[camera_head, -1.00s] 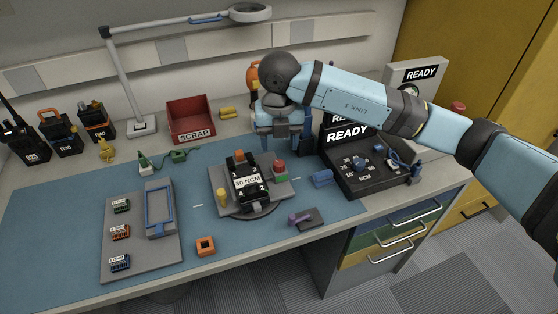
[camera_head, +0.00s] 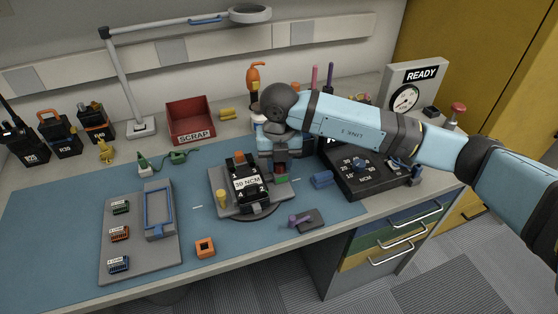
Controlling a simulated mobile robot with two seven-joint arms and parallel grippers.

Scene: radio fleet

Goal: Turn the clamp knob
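A round fixture (camera_head: 221,211) on the blue mat holds a black radio (camera_head: 250,187) with a "30 NCM" label. A red knob (camera_head: 281,169) with a green part below it stands at the fixture's right side, mostly covered by my gripper. A yellow knob (camera_head: 222,197) stands at its front left; the frames do not say which one is the clamp knob. My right gripper (camera_head: 281,173) points down at the red knob, its fingers around or just above it. Whether they touch it is unclear. My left gripper is not in view.
A black torque box (camera_head: 367,182) stands to the right, partly behind my arm. A red scrap bin (camera_head: 191,120) is behind.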

